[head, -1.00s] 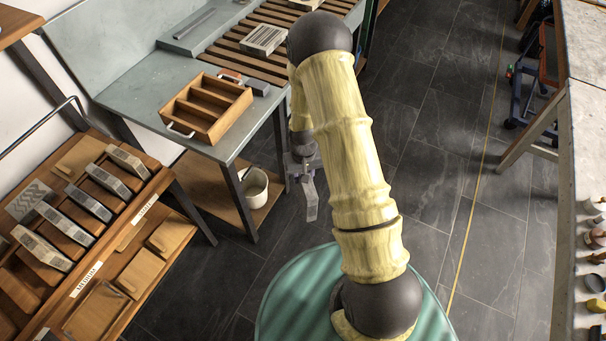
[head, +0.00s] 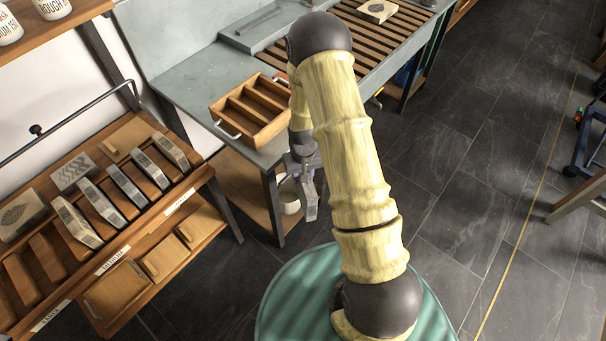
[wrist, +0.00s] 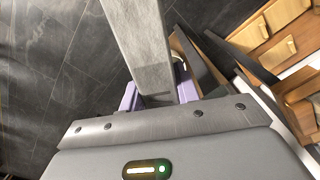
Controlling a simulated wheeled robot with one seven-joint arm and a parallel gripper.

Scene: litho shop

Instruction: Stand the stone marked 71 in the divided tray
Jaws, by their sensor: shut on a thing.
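My gripper (head: 303,178) hangs in front of the bench, below the level of its top, and is shut on a grey stone slab (head: 309,200). In the wrist view the stone (wrist: 143,40) sits between the purple finger pads and points away from the gripper. No number can be read on it. The wooden divided tray (head: 277,130) stands on the grey bench (head: 180,72), up and left of my gripper. Its visible compartments look empty, and my arm hides its right end.
A wooden rack (head: 150,228) at the left holds several stones, with free slots between. A slatted bed (head: 350,35) with a stone (head: 377,11) adjoins the bench. A white bucket (head: 290,196) stands under the bench.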

